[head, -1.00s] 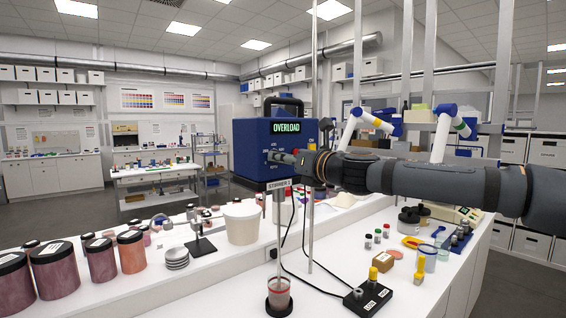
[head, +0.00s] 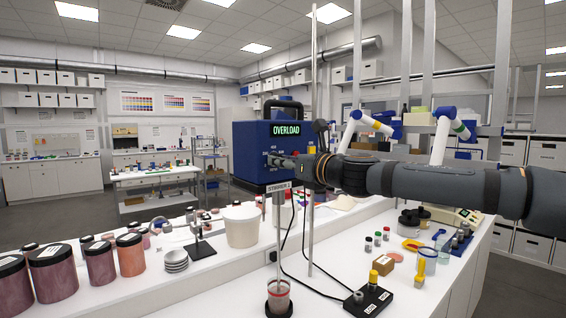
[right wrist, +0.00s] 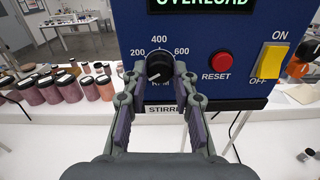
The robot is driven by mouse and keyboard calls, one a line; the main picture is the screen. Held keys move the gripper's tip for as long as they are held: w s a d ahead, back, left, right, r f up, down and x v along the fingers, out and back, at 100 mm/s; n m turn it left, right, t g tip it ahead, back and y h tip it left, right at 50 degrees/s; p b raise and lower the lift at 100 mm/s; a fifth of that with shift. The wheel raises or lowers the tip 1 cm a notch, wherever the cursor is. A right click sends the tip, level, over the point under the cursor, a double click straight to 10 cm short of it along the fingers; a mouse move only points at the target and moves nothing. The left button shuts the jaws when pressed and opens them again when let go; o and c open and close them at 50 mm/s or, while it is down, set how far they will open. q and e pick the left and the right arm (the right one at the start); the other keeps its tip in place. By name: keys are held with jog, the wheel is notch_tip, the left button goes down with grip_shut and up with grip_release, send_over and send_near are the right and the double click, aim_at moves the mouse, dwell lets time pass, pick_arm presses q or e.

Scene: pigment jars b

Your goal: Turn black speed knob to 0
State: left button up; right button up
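The black speed knob (right wrist: 158,67) is on the front of the blue stirrer housing (head: 250,145), near the top middle of the right wrist view. The numbers 200, 400 and 600 show around its upper side. A pale mark shows low on the knob, but its exact direction is hard to read. My right gripper (right wrist: 158,78) has one finger close against each side of the knob and appears closed on it. In the head view, my right gripper (head: 280,160) reaches the panel and partly covers it. My left gripper is not in view.
A red RESET button (right wrist: 222,62) and a yellow ON/OFF switch (right wrist: 270,61) sit right of the knob. The lit display (head: 285,130) reads OVERLOAD. A white tub (head: 241,227), pigment jars (head: 100,262) and a stirring cup (head: 279,297) stand on the bench below.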

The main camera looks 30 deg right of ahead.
jog(key=o, duration=0.4)
jog(key=shift+o, duration=0.2)
